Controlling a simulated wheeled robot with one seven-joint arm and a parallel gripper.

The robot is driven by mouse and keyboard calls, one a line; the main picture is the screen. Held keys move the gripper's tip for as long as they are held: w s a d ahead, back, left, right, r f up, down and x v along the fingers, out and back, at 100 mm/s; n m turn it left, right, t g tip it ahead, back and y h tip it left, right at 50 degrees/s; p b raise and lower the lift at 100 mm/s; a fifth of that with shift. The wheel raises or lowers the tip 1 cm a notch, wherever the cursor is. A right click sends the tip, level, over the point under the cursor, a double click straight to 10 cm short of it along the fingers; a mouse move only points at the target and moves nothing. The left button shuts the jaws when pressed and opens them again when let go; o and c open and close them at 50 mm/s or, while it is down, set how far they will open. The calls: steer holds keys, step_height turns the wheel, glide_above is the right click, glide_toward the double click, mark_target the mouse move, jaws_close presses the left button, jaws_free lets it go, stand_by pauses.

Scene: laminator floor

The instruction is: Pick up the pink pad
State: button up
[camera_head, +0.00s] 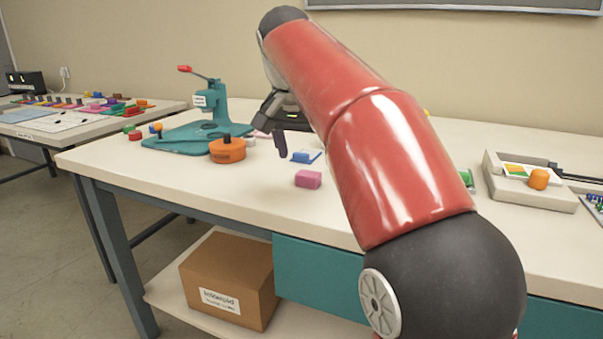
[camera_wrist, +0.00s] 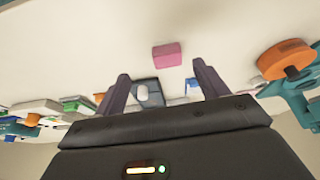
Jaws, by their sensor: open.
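The pink pad (camera_head: 308,179) is a small block lying flat on the white table, in front of a blue item. It also shows in the wrist view (camera_wrist: 167,55), above and between my two fingers. My gripper (camera_wrist: 160,78) is open, its two dark fingers wide apart, with nothing held between them. In the head view one finger of my gripper (camera_head: 281,143) shows behind and to the left of the pad, apart from it.
An orange round item (camera_head: 227,150) and a teal press (camera_head: 210,108) stand left of the pad. A blue item (camera_head: 305,156) lies close behind it. A grey device (camera_head: 520,184) stands at the right. The table in front of the pad is clear.

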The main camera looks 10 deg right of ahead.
mark_target(308, 174)
steer(key=w+f, duration=0.1)
steer(key=f, duration=0.1)
steer(key=w+d+f+b, duration=0.1)
steer(key=w+f, duration=0.1)
steer(key=w+f+b, duration=0.1)
steer(key=f, duration=0.1)
steer(key=shift+w+d+f, duration=0.15)
steer(key=shift+d+f, duration=0.1)
steer(key=shift+f, duration=0.1)
steer(key=c, duration=1.1)
steer(key=shift+c, duration=0.2)
steer(key=shift+r, duration=0.2)
